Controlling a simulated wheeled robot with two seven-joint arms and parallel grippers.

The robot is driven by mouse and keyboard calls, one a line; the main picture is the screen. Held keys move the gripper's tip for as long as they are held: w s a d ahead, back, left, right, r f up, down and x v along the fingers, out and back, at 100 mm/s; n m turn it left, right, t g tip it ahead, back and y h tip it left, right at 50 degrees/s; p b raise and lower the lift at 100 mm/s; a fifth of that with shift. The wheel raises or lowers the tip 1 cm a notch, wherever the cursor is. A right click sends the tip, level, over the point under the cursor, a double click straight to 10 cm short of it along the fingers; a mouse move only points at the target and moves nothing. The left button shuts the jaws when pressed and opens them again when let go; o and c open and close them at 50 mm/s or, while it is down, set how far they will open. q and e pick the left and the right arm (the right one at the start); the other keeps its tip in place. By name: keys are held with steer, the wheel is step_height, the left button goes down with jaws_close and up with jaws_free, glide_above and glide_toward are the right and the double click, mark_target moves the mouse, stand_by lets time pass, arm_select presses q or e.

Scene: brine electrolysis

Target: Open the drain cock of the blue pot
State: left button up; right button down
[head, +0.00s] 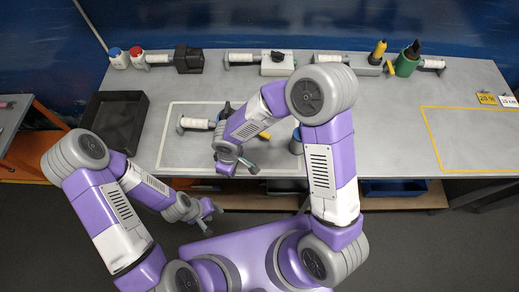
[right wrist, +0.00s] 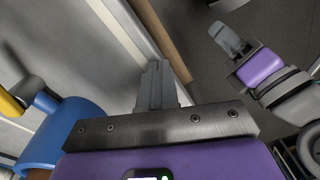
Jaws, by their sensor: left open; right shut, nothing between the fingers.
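The blue pot (right wrist: 68,135) shows at the left of the right wrist view. A grey fitting (right wrist: 42,98) and a yellow part (right wrist: 10,104) are beside it; I cannot tell the cock's setting. In the head view the pot (head: 296,143) is mostly hidden behind my right arm. My right gripper (head: 249,168) is shut and empty near the table's front edge, apart from the pot; its fingers (right wrist: 158,85) also show in the right wrist view. My left gripper (head: 211,214) is open and empty, in front of the table's edge; it also shows in the right wrist view (right wrist: 232,40).
A black tray (head: 113,122) stands on the left of the table. A white-outlined area holds a white-and-grey device (head: 196,124). Bottles with blue and red caps, several devices and a green holder (head: 406,65) line the back. The yellow-outlined area (head: 470,140) at right is bare.

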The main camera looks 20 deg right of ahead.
steer(key=n+h, duration=0.1)
steer(key=n+t+h+b, duration=0.1)
steer(key=f+n+h+b, duration=0.1)
steer(key=shift+w+a+t, duration=0.15)
steer(key=shift+w+t, duration=0.15)
steer(key=shift+w, duration=0.05)
steer(key=n+t+h+b, duration=0.1)
steer(key=w+a+r+n+t+h+b, duration=0.1)
steer(key=n+t+h+b, duration=0.1)
steer(key=shift+w+r, duration=0.2)
steer(key=shift+w, duration=0.1)
steer(key=n+h, duration=0.1)
steer(key=s+d+f+n+t+h+b, duration=0.1)
steer(key=s+n+t+h, duration=0.1)
steer(key=n+h, duration=0.1)
steer(key=shift+s+d+f, duration=0.15)
steer(key=shift+s+f, duration=0.05)
steer(key=shift+f, duration=0.05)
steer(key=w+d+n+t+h+b, duration=0.1)
steer(key=w+d, duration=0.1)
steer(key=d, duration=0.1)
steer(key=w+d+r+n+t+h+b, duration=0.1)
steer(key=w+d+n+t+b, duration=0.1)
steer(key=d, duration=0.2)
steer(key=w+d+n+t+h+b, duration=0.2)
steer(key=w+d, duration=0.1)
steer(key=d, duration=0.1)
steer(key=shift+r, duration=0.4)
arm_select(q)
step_height(320, 180, down, 12)
